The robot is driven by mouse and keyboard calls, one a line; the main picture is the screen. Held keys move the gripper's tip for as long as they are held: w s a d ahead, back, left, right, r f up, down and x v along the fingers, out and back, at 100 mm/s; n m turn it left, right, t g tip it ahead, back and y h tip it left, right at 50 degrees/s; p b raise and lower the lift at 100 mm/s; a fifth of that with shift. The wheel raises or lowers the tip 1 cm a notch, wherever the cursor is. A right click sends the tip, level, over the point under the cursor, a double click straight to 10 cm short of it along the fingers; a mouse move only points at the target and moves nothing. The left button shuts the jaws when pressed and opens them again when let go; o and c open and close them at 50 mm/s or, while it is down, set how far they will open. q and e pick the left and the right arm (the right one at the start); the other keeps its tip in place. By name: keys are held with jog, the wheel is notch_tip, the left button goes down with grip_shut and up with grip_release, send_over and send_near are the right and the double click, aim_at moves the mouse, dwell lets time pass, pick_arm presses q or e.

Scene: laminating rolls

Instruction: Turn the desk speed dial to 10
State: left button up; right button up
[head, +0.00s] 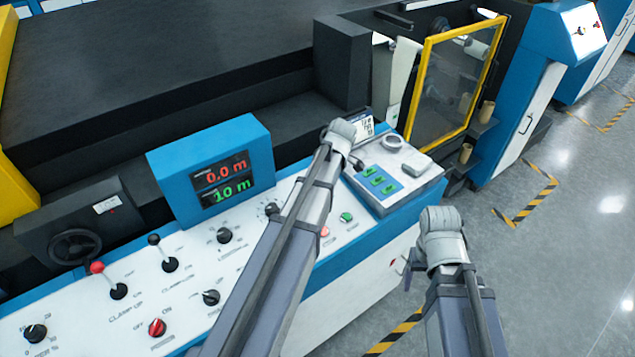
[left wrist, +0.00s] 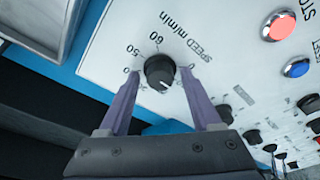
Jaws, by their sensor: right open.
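The speed dial (left wrist: 160,72) is a round black knob on the white desk panel, labelled "SPEED m/min", in the left wrist view. A short white mark on it points to the lower right of that view. Some scale numbers show, others are hidden. My left gripper (left wrist: 159,82) is open, its two purple fingers on either side of the dial with visible gaps. My right gripper (head: 407,271) hangs in front of the desk's right end, away from the dial.
A blue display box (head: 210,170) reads 0.0 m in red and 10 m in green. Several knobs, levers and buttons crowd the panel, including a red button (left wrist: 279,26) and a blue button (left wrist: 297,67) near the dial. A white box (head: 395,172) stands at the desk's right end.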

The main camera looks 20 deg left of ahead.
pick_arm(q)
jog(key=shift+o, duration=0.4)
jog(key=p+v, duration=0.7)
jog(key=shift+r, duration=0.4)
pick_arm(e)
notch_tip(320, 180, up, 7)
jog(key=shift+r, duration=0.2)
pick_arm(q)
jog(key=shift+d, duration=0.2)
jog(key=s+d+f+m+h+b, duration=0.1)
jog(key=s+d+f+m+b, duration=0.1)
jog(key=s+d+m, duration=0.7)
jog(key=s+d+f+m+h+b, duration=0.1)
jog(key=s+d+f+m+b, duration=0.2)
jog(key=s+d+m, duration=0.6)
jog(key=d+f+m, duration=0.1)
jog(key=d+m, duration=0.1)
jog(key=m, duration=0.4)
jog(key=shift+s+d+f+m+g, duration=0.35)
jog(key=shift+f+m+g, duration=0.05)
pick_arm(e)
notch_tip(320, 180, down, 6)
jog(key=shift+r, duration=0.1)
pick_arm(q)
jog(key=shift+c, duration=0.4)
pick_arm(e)
jog(key=shift+c, duration=0.4)
